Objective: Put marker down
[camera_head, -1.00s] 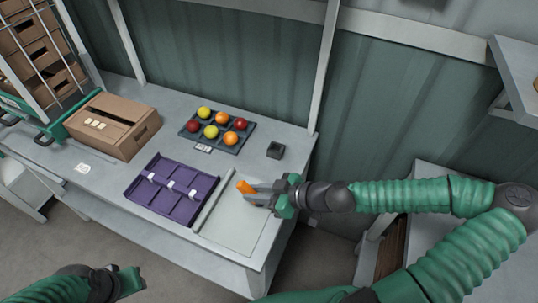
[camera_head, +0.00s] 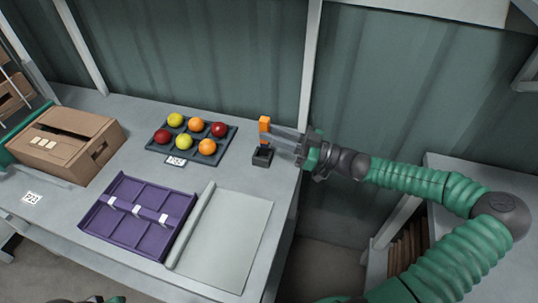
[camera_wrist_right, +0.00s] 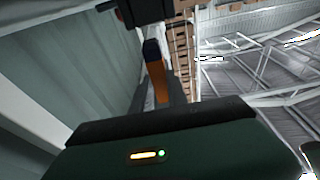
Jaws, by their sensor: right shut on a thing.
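The orange marker (camera_head: 264,123) is in my right gripper (camera_head: 276,135), which is shut on it. The marker stands roughly upright above the small black square holder (camera_head: 262,157) near the table's right edge. From the head view I cannot tell whether its lower end touches the holder. In the right wrist view the marker (camera_wrist_right: 156,82) shows orange with a dark end, between the fingers. Only a sliver of my left gripper (camera_head: 108,300) shows at the bottom edge, so its jaws are hidden.
A purple divided tray (camera_head: 128,232) and a pale sheet with a rolled edge (camera_head: 228,245) lie in front. A cardboard box (camera_head: 62,155) stands at the left. The wall is close behind.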

